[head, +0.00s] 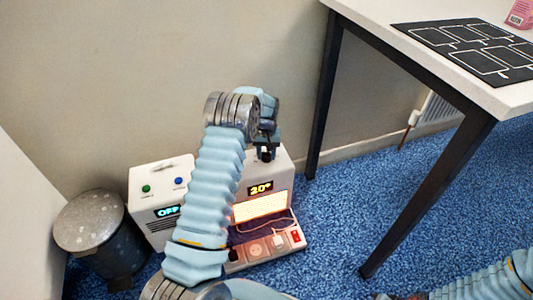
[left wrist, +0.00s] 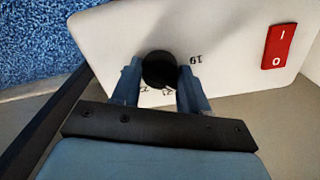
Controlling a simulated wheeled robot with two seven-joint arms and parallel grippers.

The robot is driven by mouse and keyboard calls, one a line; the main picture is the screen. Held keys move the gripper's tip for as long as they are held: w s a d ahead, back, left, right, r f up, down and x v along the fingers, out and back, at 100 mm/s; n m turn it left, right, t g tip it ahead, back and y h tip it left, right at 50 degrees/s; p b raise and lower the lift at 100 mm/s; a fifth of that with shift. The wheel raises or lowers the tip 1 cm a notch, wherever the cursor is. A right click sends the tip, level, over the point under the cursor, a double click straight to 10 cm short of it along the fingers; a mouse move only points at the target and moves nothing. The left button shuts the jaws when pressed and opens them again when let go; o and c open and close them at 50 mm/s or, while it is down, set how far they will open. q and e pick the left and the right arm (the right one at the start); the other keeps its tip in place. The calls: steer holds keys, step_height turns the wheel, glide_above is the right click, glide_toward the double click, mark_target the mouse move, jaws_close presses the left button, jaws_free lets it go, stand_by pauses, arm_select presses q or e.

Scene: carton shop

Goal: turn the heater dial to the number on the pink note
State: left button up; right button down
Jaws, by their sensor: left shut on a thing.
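The heater (head: 283,178) is a white box on the blue carpet, with a lit orange front and a display (head: 260,188) reading 20°. My left gripper (head: 266,150) is over its top. In the left wrist view the round black dial (left wrist: 159,69) sits between the fingers of the left gripper (left wrist: 158,82), which is shut on it. A "19" (left wrist: 196,59) is printed beside the dial. Other numbers at the dial's near edge are partly hidden. I cannot make out a pink note in either view. My right arm shows at the bottom right, without its gripper.
A second white box (head: 150,191) with an OFF display and green and blue buttons stands left of the heater. A metal bin (head: 92,235) is further left. A power strip (head: 262,250) lies in front. A table (head: 400,8) stands at right, with open carpet beneath.

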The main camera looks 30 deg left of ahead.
arm_select(q)
steer(key=o, duration=1.1)
steer(key=shift+c, duration=0.2)
step_height(320, 180, up, 14)
steer(key=p, duration=0.1)
steer(key=shift+f, duration=0.1)
